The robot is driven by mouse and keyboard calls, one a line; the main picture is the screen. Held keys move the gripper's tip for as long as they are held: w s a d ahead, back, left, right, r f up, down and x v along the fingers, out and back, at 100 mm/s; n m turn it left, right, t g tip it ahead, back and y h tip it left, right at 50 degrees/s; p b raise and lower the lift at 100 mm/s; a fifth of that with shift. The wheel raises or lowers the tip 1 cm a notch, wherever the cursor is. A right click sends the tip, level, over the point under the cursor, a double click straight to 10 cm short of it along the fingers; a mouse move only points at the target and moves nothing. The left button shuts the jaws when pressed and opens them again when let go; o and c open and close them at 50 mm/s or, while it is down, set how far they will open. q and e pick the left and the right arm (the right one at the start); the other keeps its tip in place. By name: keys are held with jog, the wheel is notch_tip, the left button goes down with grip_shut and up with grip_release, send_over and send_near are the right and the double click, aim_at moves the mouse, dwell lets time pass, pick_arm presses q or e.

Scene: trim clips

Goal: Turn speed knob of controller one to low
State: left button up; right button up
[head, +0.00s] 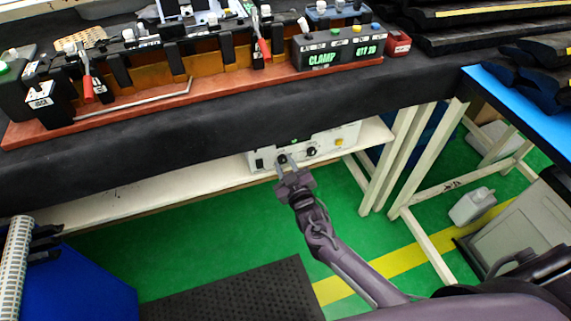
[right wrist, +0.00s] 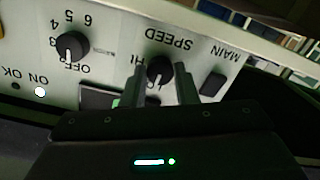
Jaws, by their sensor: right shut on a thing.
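A pale controller box (head: 334,143) sits on the shelf under the black-covered bench in the head view. Its panel appears upside down in the right wrist view, with the labels SPEED, HI and MAIN readable. The black speed knob (right wrist: 160,68) is between the two fingers of my right gripper (right wrist: 160,76), which is shut on it. In the head view my right gripper (head: 286,169) reaches the panel from the front. My left gripper is not in view.
A second numbered knob (right wrist: 71,46) with an OFF label and a dark MAIN switch (right wrist: 213,84) flank the speed knob. The bench edge (head: 200,135) overhangs the box. White table legs (head: 388,160) stand to the right. Green floor lies open below.

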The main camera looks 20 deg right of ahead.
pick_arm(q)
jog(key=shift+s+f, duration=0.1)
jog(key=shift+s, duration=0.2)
pick_arm(e)
jog(key=shift+f+n, duration=0.1)
jog(key=shift+n, duration=0.5)
jog(key=o, duration=1)
jog(key=shift+s, duration=0.1)
jog(key=shift+s, duration=0.35)
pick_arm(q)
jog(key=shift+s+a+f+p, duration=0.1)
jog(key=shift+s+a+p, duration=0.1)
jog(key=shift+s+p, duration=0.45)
pick_arm(e)
jog(key=s, duration=0.7)
jog(key=shift+d+r, duration=0.15)
jog(key=shift+r, duration=0.1)
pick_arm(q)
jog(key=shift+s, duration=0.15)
